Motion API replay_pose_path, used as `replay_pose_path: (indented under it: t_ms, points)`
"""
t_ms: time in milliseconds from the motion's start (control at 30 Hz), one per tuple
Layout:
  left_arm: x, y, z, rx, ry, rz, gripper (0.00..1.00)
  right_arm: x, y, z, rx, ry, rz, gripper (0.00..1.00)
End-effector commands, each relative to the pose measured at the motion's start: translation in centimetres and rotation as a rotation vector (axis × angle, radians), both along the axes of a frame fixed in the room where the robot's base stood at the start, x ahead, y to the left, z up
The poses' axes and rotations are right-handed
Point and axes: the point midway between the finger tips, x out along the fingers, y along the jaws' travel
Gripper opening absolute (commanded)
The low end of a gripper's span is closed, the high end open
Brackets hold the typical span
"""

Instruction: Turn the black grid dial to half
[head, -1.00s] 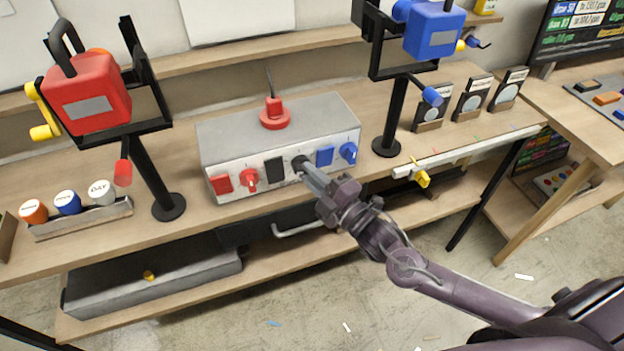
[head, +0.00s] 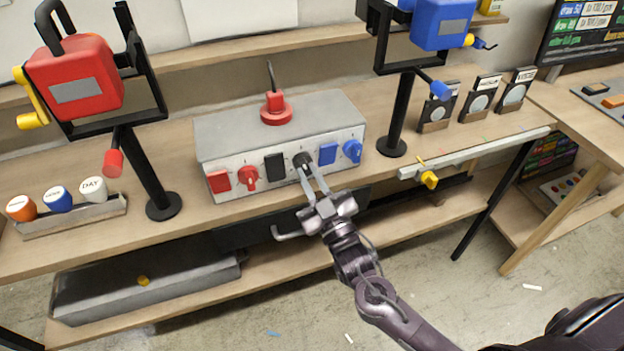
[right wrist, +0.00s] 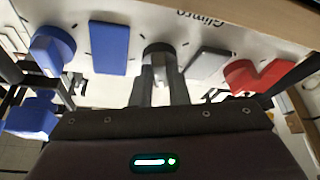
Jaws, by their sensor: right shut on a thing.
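The black dial (head: 302,160) sits on the front face of the grey control box (head: 220,140), between a black square (head: 275,167) and a blue square (head: 328,153). My right gripper (head: 308,174) is shut on the dial, reaching it from below and in front. In the right wrist view the two fingers of my right gripper (right wrist: 159,85) stand on either side of the dial's grip, and the dial's round base (right wrist: 158,49) shows behind them. The fingers partly hide the grip, so its exact angle is hard to read. My left gripper is not in view.
A red dial (head: 247,177) and a blue dial (head: 352,151) are on the same face. Black stands carry a red crank box (head: 75,82) and a blue crank box (head: 440,24) on either side. A handle (head: 290,233) lies below.

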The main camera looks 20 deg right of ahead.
Motion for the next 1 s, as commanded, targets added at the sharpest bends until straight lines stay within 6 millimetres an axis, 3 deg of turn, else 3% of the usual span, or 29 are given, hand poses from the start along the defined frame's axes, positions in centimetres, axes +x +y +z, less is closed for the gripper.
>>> replay_pose_path:
  t_ms: [433,1000]
  points:
    - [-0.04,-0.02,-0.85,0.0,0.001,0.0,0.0,-0.03,0.33,-0.36,0.271,0.015,-0.001,0.0]
    - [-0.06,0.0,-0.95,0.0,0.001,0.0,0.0,-0.05,0.44,-0.37,0.326,0.018,0.0,0.0]
